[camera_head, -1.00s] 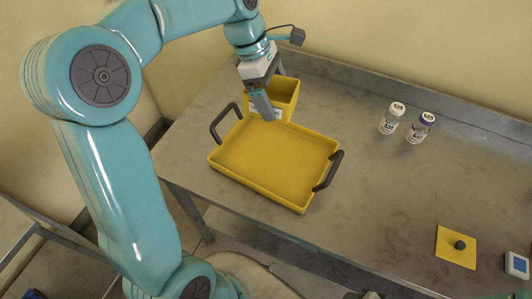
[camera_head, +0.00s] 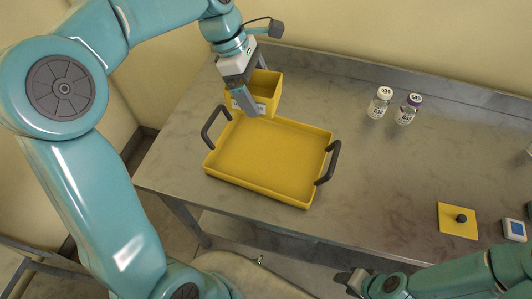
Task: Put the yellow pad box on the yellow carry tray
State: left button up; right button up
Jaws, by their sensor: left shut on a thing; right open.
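The yellow pad box (camera_head: 267,84) is an open-topped box with a white label on its front, at the back edge of the yellow carry tray (camera_head: 207,172). My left gripper (camera_head: 247,101) reaches down over its near left side and is shut on it, hiding part of the front. I cannot tell whether the box's base rests on the table or is raised. The tray lies flat on the table, empty, with a dark handle at each end. My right gripper (camera_head: 346,279) is open and empty at the bottom, in front of the table.
A yellow plate with a dark knob (camera_head: 457,222) and a small device with a blue screen (camera_head: 515,229) lie at the right. The middle of the metal table (camera_head: 390,175) is clear.

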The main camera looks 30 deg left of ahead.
pick_arm(q)
jog(key=shift+w+d+f, duration=0.1)
jog(key=shift+d, duration=0.25)
send_over(267, 154)
jog(key=a, duration=0.2)
jog(key=f, duration=1.5)
jog(key=shift+d+b, duration=0.2)
jog(key=shift+b, duration=0.15)
notch_tip(267, 154, down, 5)
jog(key=shift+s, duration=0.2)
